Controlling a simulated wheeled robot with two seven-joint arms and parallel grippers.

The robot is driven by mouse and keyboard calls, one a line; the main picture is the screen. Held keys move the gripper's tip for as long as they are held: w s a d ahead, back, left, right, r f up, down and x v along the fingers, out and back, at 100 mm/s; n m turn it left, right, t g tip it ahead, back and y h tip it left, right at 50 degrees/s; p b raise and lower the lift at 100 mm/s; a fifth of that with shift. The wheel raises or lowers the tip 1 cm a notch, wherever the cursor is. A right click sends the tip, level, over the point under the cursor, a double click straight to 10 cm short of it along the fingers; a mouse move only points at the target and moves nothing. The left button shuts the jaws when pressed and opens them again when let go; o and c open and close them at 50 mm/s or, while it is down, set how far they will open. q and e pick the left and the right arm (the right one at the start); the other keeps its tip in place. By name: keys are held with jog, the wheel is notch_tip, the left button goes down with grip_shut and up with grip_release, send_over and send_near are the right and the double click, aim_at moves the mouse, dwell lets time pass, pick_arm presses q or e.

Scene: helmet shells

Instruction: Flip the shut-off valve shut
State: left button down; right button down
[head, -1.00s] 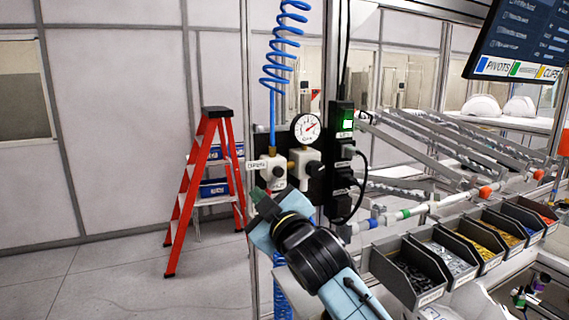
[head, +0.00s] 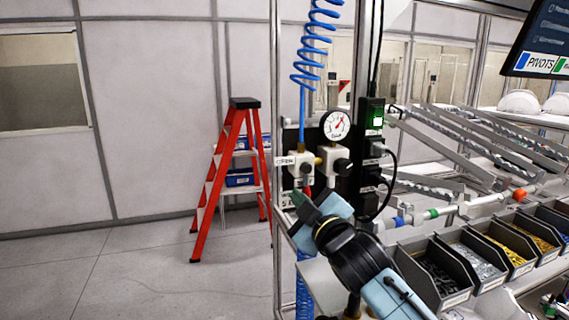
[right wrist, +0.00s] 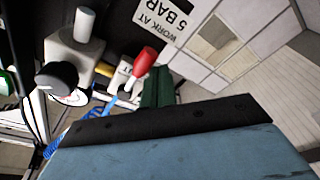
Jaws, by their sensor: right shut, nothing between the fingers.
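The shut-off valve (head: 301,167) is a white block on a black panel, below a blue coiled hose and beside an "OPEN" label (head: 284,161). Its red lever (right wrist: 145,61) shows clearly in the right wrist view, with the red end pointing away from the white body. In the head view the lever is small and partly hidden. My right gripper (head: 301,206) is shut and empty just below the valve. Its green fingers also show in the right wrist view (right wrist: 158,89), close beside the red lever; I cannot tell whether they touch it. My left gripper is not in view.
A pressure gauge (head: 336,125) and a white regulator with a black knob (head: 342,166) sit right of the valve. A black power strip (head: 372,150) with cables hangs beside them. Grey part bins (head: 470,262) stand at lower right. A red stepladder (head: 232,180) stands behind on open floor.

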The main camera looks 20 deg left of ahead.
jog(key=shift+w+d+f, duration=0.1)
jog(key=shift+f, duration=0.1)
jog(key=s+a, duration=0.2)
jog(key=a, duration=0.2)
jog(key=r+b+v, duration=0.1)
jog(key=b+v, duration=0.1)
jog(key=v, duration=0.8)
jog(key=shift+d+r, duration=0.2)
jog(key=shift+d, duration=0.15)
